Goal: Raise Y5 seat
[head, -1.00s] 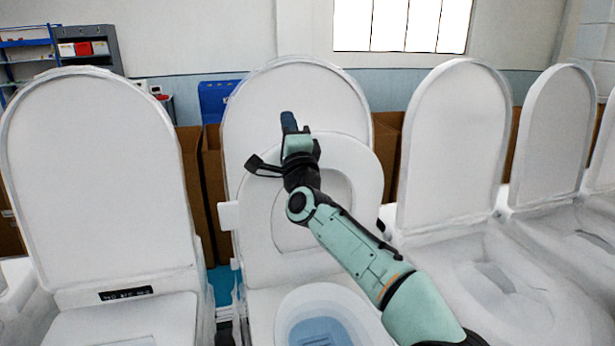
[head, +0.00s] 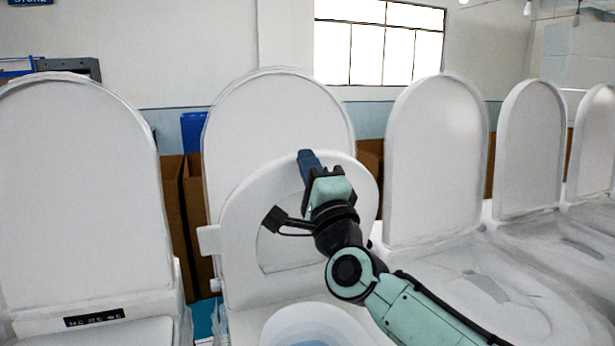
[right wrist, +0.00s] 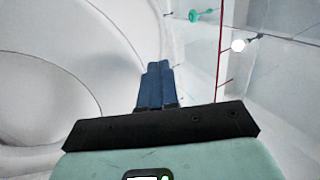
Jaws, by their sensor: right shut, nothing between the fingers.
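A white ring-shaped toilet seat (head: 238,225) stands raised in front of its taller upright lid (head: 270,110), leaning with its upper part apart from the lid in the picture. No Y5 label is readable. My right gripper (head: 306,160) shows in front of the seat's upper part, its blue fingers shut and empty. I cannot tell whether they touch the seat. In the right wrist view, the shut fingers (right wrist: 155,85) point upward beside a large white curved surface (right wrist: 50,70). My arm hides part of the seat's right side and opening. My left gripper is out of view.
Another toilet with a raised lid (head: 75,190) stands close on the left. More toilets with raised lids, the nearest one (head: 437,160), line the right. The bowl (head: 315,325) is below the seat. Brown boxes (head: 196,215) stand behind in the gaps.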

